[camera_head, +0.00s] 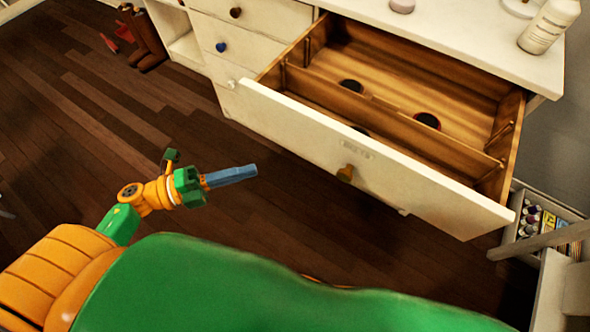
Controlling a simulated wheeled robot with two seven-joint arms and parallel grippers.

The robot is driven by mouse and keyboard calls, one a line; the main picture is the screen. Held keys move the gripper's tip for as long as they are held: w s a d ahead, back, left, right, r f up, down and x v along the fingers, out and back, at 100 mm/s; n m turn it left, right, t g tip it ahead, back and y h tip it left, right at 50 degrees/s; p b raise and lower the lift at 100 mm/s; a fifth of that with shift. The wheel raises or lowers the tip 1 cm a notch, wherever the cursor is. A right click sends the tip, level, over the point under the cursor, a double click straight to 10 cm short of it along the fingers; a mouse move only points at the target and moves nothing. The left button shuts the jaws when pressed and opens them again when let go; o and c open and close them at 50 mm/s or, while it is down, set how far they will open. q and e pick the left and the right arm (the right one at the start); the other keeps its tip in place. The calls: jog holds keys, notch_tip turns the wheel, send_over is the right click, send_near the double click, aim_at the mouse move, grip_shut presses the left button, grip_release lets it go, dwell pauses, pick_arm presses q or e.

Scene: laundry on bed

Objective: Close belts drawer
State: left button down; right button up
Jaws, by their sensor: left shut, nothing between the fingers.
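The belts drawer (380,158) is pulled far out of the white dresser. Its white front carries a small label and a brass-coloured knob (345,173). Inside, wooden dividers split it, and a few dark round items (427,120), perhaps rolled belts, lie in it. My left gripper (253,171) is shut and empty, its blue fingers pointing right toward the drawer front. It appears left of the knob and apart from the drawer. My right gripper is not in view.
Shut drawers with a dark knob (236,12) and a blue knob (221,46) are at the left of the dresser. A white bottle (549,26) stands on top. An open box of small items (543,222) is at right. Brown boots (143,38) stand at upper left. Wooden floor (90,120) is clear at left.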

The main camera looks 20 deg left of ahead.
pick_arm(q)
jog(key=d+m+g, duration=0.1)
jog(key=d+m, duration=0.1)
jog(key=p, duration=0.3)
send_near(324, 149)
jog(key=d, duration=0.4)
jog(key=shift+w+d+f+n+h+b, duration=0.1)
jog(key=shift+w+d+n+h+b, duration=0.1)
jog(key=shift+w, duration=0.2)
jog(key=shift+w+d+f+n+h+b, duration=0.1)
jog(key=shift+w+d+b, duration=0.1)
jog(key=shift+w, duration=0.25)
jog(key=shift+w+d, duration=0.1)
jog(key=shift+w, duration=0.4)
